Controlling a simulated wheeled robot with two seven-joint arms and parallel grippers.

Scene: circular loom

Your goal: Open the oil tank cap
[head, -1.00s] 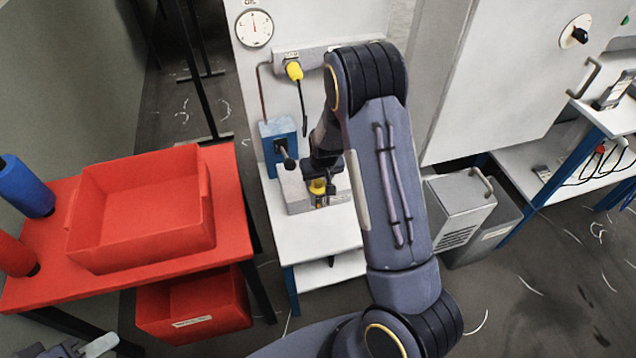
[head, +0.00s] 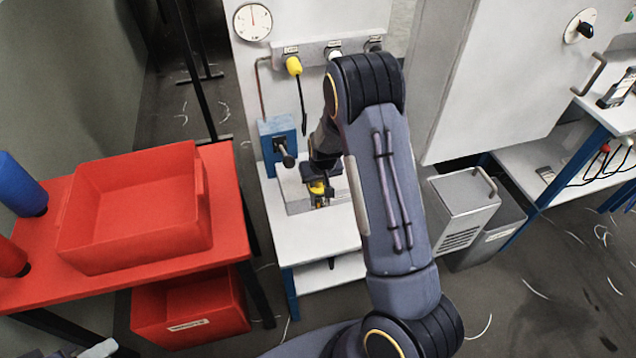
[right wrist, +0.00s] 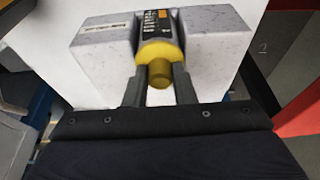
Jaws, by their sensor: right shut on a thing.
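My right gripper (right wrist: 158,92) is shut on a yellow part with a round yellow knob (right wrist: 160,73). The part has a black labelled body above it in the right wrist view and sits in a gap in a grey speckled block (right wrist: 221,40). In the head view the yellow part (head: 318,188) shows small beneath my right gripper (head: 320,182), on the white bench. A blue box (head: 278,135) with a black knob (head: 286,158) stands just behind it. No part is readable as the oil tank cap by label. My left gripper is not clearly seen.
A red table (head: 228,185) with a red bin (head: 145,235) stands at the left. A white bench (head: 330,235) holds the block. A yellow plug (head: 293,67) hangs on the panel below a gauge (head: 252,22). A grey case (head: 465,205) stands right of my arm.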

